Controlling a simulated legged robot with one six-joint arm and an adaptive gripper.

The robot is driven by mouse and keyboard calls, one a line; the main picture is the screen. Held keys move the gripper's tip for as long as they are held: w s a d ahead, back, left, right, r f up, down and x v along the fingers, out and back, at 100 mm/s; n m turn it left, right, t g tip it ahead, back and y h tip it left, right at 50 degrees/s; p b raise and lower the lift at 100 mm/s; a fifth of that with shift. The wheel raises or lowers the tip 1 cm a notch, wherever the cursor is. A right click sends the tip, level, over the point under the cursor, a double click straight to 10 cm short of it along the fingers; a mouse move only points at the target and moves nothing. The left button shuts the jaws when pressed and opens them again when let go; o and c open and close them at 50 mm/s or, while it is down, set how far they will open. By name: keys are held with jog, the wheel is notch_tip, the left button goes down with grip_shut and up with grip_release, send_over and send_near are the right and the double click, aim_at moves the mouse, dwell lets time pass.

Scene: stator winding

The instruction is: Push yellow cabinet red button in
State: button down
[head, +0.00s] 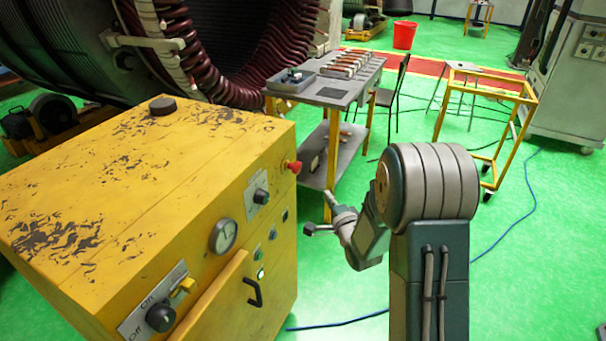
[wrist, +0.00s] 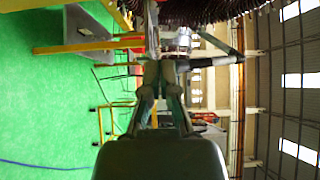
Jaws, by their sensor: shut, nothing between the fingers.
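The yellow cabinet (head: 150,180) stands at the left in the head view, with worn paint on top. Its red button (head: 293,166) sticks out near the upper right corner of the front panel. My gripper (head: 322,222) is to the right of the button and lower in the picture, apart from the cabinet. It also shows in the wrist view (wrist: 166,68), where its fingers are shut and empty. The wrist view is turned on its side, and I cannot make out the red button in it.
The cabinet front also has a gauge (head: 223,236), a black knob (head: 160,317) and a black handle (head: 254,292). A grey work table (head: 340,92) stands behind my gripper. A yellow frame cart (head: 484,90) is at the right. Green floor between them is open, with a blue cable.

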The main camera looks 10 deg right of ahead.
send_near(299, 170)
jog(key=w+d, duration=0.3)
jog(key=w, duration=0.2)
jog(key=w+a, duration=0.3)
jog(key=shift+f, duration=0.1)
jog(key=shift+a, duration=0.1)
jog(key=shift+w+a, duration=0.5)
jog(key=shift+a, duration=0.1)
